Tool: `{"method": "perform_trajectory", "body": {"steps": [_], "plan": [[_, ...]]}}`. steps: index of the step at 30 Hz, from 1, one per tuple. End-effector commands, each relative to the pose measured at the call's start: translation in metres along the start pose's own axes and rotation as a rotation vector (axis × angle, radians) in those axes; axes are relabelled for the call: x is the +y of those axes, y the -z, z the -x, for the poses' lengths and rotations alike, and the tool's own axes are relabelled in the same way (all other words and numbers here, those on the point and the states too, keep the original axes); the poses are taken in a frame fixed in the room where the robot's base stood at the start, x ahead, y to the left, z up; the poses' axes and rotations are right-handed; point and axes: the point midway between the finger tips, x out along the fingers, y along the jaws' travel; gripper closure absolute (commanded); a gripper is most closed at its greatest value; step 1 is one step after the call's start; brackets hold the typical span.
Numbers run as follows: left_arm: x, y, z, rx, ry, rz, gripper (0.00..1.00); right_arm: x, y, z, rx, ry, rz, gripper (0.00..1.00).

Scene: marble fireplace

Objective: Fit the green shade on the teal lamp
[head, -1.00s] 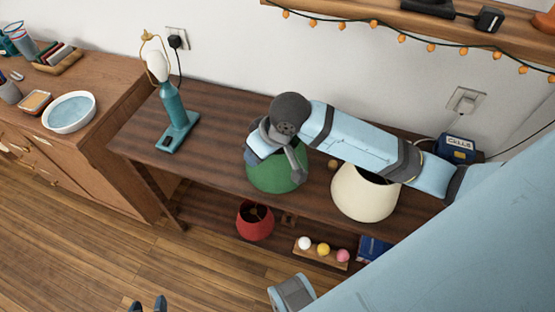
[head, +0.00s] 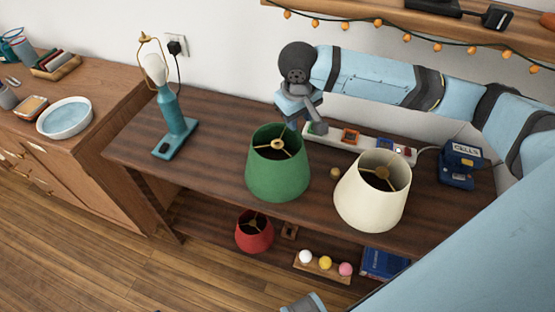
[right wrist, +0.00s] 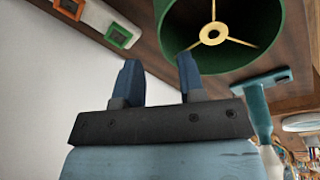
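The green shade (head: 278,170) stands on the dark wooden table, its top ring and brass spokes showing. It also shows in the right wrist view (right wrist: 268,22). The teal lamp (head: 171,115) stands at the table's left end, with a white bulb and a brass harp (head: 147,40) and no shade on it. Its base shows in the right wrist view (right wrist: 258,105). My right gripper (head: 300,122) is just behind and above the green shade's rear rim. In the right wrist view its fingers (right wrist: 158,68) are apart with nothing between them. My left gripper is not in view.
A cream shade (head: 370,195) stands right of the green one, with a small brass knob (head: 335,173) between them. Behind are a power strip (head: 365,145) and a blue box (head: 458,165). A red shade (head: 254,233) sits on the lower shelf. Table between lamp and green shade is clear.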

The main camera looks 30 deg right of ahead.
Motion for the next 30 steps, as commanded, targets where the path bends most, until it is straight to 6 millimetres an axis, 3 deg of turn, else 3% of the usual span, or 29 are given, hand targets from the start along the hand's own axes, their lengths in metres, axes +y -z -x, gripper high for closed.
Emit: {"method": "perform_trajectory", "body": {"steps": [8, 16, 25, 26, 30], "plan": [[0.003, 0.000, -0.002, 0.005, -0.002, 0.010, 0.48, 0.000, 0.000, -0.024, 0.000, 0.000, 0.000, 0.63], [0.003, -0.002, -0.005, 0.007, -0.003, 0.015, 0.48, 0.001, 0.002, -0.063, 0.000, 0.000, 0.000, 0.63], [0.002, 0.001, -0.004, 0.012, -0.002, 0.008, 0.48, 0.000, 0.002, -0.069, 0.002, 0.000, 0.001, 0.63], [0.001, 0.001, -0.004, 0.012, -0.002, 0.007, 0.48, 0.000, 0.002, -0.069, 0.002, 0.000, 0.001, 0.66], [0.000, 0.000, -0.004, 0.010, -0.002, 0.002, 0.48, 0.000, 0.002, -0.068, 0.002, 0.000, 0.001, 0.98]]}}
